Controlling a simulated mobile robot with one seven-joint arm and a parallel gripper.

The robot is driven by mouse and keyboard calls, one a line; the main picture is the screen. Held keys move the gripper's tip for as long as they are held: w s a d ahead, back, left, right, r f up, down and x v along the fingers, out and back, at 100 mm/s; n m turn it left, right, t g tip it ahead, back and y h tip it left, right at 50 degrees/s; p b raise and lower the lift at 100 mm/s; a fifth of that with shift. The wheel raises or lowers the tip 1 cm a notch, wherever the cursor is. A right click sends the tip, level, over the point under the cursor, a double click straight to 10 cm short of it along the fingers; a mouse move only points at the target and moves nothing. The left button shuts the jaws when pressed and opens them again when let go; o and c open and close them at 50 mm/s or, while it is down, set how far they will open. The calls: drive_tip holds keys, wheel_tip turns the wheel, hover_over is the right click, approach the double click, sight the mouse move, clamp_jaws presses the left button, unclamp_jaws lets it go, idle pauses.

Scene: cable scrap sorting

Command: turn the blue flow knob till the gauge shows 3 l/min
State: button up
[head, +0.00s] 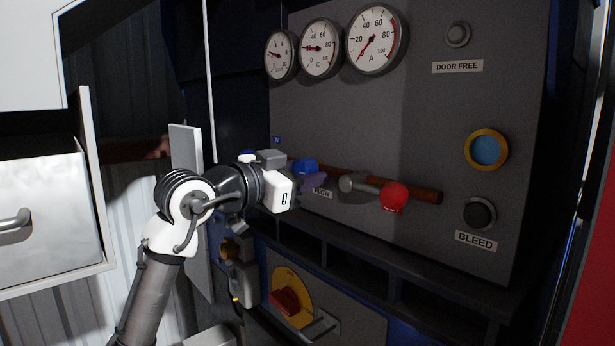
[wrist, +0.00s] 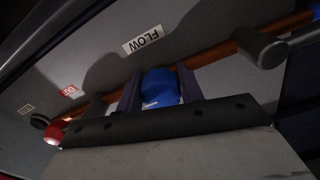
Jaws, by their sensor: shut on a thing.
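The blue flow knob (head: 304,166) sits on the brown pipe, just above the FLOW label (head: 322,193). My gripper (head: 312,179) is shut on it. In the wrist view the blue knob (wrist: 160,87) lies between my two dark fingers, below the upside-down FLOW label (wrist: 142,39). Three round gauges hang at the top of the panel. The small left gauge (head: 280,54) is seen at a slant; its unit and exact reading are too small to tell. The middle gauge (head: 319,48) is marked C and the right gauge (head: 374,40) is marked A.
A lever with a red ball (head: 395,197) stands out in front of the pipe (head: 428,194), right of the knob. A ledge runs below, over a yellow disc with a red switch (head: 286,300). A black BLEED button (head: 479,213) is at right.

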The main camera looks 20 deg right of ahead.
drive_tip(key=shift+m, duration=0.7)
drive_tip(key=o, duration=1)
drive_tip(key=shift+a, duration=0.1)
drive_tip(key=b+v, duration=0.3)
drive_tip(key=v, duration=1)
drive_tip(key=shift+a+b, duration=0.3)
drive_tip(key=shift+b, duration=0.1)
drive_tip(key=shift+s, duration=0.1)
